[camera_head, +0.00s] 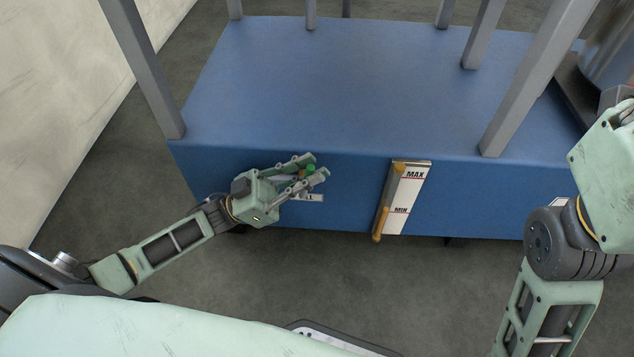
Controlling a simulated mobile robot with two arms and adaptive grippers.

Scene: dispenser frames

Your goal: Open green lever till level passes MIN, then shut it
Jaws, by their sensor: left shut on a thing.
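The blue dispenser frame (330,85) has a front face with a small green lever (310,168) on it. My left gripper (317,167) reaches in from the left and is shut on the green lever, with fingers on either side of it. Most of the lever is hidden by the fingers. To the right, a white gauge plate (407,195) carries the red-lined marks MAX, above, and MIN, below. An orange-brown sight tube (383,212) runs down its left edge; the exact level is too small to tell. My right arm shows at the right edge, with its gripper out of view.
A white label (308,197) sits under the left gripper, mostly covered. Grey posts (150,80) rise from the blue top. A metal vessel (610,55) stands at the far right. A pale wall (60,90) is at the left. Grey floor is clear in front.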

